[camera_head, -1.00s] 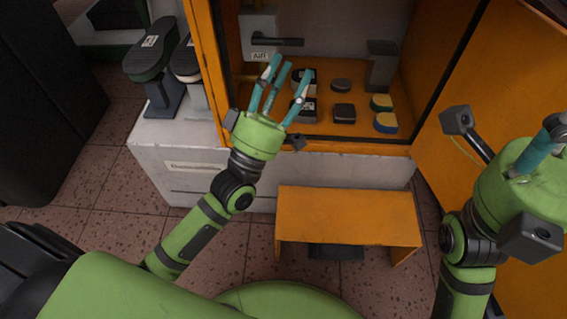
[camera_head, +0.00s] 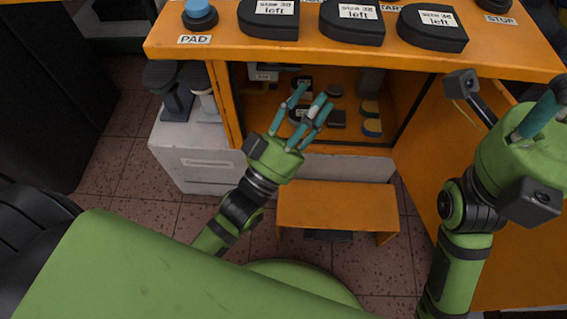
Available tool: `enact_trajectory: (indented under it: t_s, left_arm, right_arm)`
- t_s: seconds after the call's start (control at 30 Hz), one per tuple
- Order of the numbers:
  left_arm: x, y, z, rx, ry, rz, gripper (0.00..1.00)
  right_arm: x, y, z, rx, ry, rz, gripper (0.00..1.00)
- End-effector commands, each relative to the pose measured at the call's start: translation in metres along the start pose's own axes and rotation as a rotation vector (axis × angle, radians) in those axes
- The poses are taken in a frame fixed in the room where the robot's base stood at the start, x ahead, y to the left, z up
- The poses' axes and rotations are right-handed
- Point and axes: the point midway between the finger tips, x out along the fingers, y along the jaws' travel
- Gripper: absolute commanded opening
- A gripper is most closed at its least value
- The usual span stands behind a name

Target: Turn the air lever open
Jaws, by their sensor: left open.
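The black air lever (camera_head: 283,68) shows as a thin, roughly horizontal bar just under the cabinet's top edge. A white AIR label (camera_head: 263,76) is beside and below its left end. The upper part of the lever's mount is hidden by the cabinet top. My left gripper (camera_head: 312,101) is open and empty, with its teal fingers pointing up in front of the cabinet opening. It appears below and right of the lever, apart from it. My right gripper (camera_head: 541,116) is at the right edge, partly out of view, and its fingers overlap.
Small pads (camera_head: 372,127) lie inside. The open door (camera_head: 430,160) is at right. An orange step (camera_head: 335,206) stands on the floor below.

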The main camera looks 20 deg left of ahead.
Motion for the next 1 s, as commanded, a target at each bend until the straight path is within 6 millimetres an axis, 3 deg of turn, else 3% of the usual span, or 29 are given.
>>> enact_trajectory:
  t_s: [0.03,0.47,1.0]
  left_arm:
    - [0.004,0.0,0.002,0.017,-0.044,-0.002,0.48]
    - [-0.024,-0.009,0.086,0.047,-0.406,-0.02,0.48]
    - [-0.103,-0.021,0.157,0.035,-0.827,-0.052,0.48]
  right_arm:
    - [0.017,0.001,0.0,0.0,0.0,0.0,0.4]
    - [0.074,0.005,-0.001,0.0,0.0,0.0,0.4]
    - [0.137,0.01,-0.001,0.0,0.0,0.0,0.4]
